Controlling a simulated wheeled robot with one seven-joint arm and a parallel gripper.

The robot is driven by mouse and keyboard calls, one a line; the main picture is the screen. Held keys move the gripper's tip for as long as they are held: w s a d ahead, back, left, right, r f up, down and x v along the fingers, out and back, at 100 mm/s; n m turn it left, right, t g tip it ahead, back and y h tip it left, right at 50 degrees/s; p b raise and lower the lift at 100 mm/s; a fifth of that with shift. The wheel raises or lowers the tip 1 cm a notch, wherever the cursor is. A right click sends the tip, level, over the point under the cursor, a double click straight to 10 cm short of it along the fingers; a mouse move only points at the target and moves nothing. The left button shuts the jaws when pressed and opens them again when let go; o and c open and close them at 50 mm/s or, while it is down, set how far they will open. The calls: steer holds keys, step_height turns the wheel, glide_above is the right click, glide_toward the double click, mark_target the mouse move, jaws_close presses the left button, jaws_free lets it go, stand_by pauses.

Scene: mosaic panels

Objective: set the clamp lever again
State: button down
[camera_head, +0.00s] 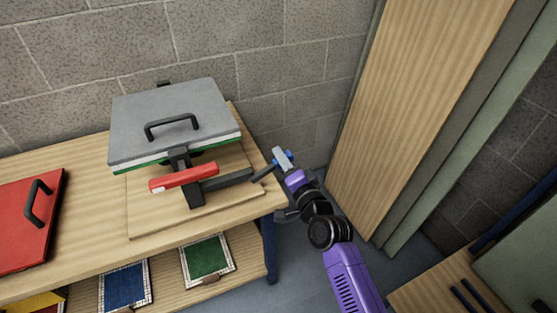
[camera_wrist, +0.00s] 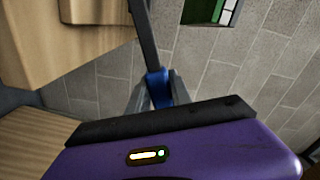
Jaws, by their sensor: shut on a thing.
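The press (camera_head: 175,120) stands on the bench, with a grey lid, a black handle and a green and white layer under the lid. A dark clamp arm (camera_head: 228,181) sticks out to the right at its front. A thin dark lever (camera_head: 264,172) with a blue grip reaches past the bench's right end. My gripper (camera_head: 282,157) is shut on the blue grip. In the wrist view the blue grip (camera_wrist: 157,88) sits between the grey fingers, and the lever (camera_wrist: 145,35) runs up from it. The fingers hide part of the grip.
A red bar (camera_head: 184,179) lies across the clamp's front. A red panel with a handle (camera_head: 25,222) lies at the bench's left. Mosaic panels, blue (camera_head: 124,285) and green (camera_head: 206,259), lie on the lower shelf. A tall wooden board (camera_head: 405,110) stands right of my gripper.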

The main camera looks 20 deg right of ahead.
steer(key=shift+d+f+m+b, duration=0.2)
steer(key=shift+f+m+b, duration=0.1)
steer(key=shift+f+m, duration=0.55)
steer(key=c, duration=1.2)
jaws_free()
steer(key=shift+o, duration=0.2)
steer(key=s, duration=0.8)
steer(key=shift+w, duration=0.1)
